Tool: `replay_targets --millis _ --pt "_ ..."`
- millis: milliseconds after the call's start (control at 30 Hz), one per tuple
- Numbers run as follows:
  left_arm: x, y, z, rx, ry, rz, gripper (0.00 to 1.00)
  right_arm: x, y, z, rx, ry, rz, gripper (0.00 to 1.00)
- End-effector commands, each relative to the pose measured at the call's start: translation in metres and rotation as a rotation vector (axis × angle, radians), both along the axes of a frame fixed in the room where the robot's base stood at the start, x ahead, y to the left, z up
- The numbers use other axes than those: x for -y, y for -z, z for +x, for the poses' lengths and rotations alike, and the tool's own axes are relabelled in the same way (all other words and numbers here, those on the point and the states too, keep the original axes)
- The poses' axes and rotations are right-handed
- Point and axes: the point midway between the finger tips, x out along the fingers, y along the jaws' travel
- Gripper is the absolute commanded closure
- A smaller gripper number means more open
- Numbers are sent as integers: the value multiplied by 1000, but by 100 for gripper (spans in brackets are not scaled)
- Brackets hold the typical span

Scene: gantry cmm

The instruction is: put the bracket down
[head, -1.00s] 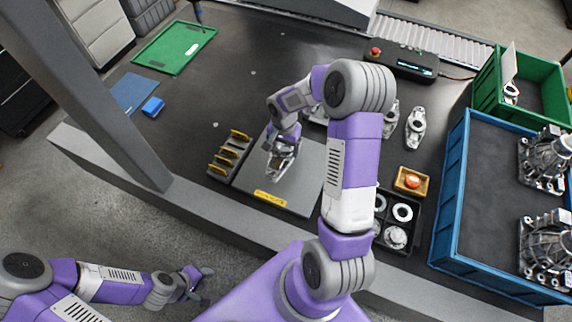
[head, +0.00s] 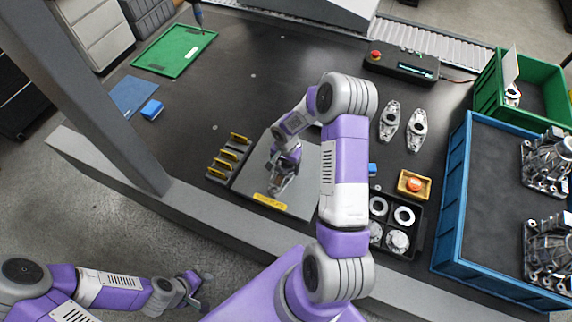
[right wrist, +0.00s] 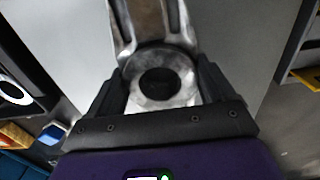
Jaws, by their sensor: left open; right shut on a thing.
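My right gripper (head: 284,170) is over the grey plate (head: 300,205) and shut on a metal bracket (head: 279,185). In the right wrist view the bracket (right wrist: 160,70) shows its round, holed end between the two dark fingers, with its arm reaching away over the pale plate. I cannot tell whether the bracket touches the plate. My left gripper (head: 200,285) is open and empty, low over the floor at the lower left, away from the table.
Two similar metal parts (head: 417,130) lie right of my right arm. A rack with yellow-topped pieces (head: 222,165) stands left of the plate. The table's left middle is clear.

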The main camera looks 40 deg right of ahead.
Motion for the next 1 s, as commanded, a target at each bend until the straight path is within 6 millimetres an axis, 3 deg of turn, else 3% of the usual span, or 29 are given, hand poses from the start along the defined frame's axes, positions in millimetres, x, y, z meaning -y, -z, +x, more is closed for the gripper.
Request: replay_targets --millis 233,267,367,700,1000 --pt "0 5 0 0 0 0 57 0 3 1 2 0 -1 71" --pt "0 4 0 0 0 0 57 0 3 0 0 0 0 13" --pt "0 3 0 0 0 0 57 0 2 0 0 0 0 0" --pt "0 -3 0 0 0 0 57 0 -4 0 0 0 0 0" --pt "0 -12 0 0 0 0 57 0 -66 1 5 0 -2 0"
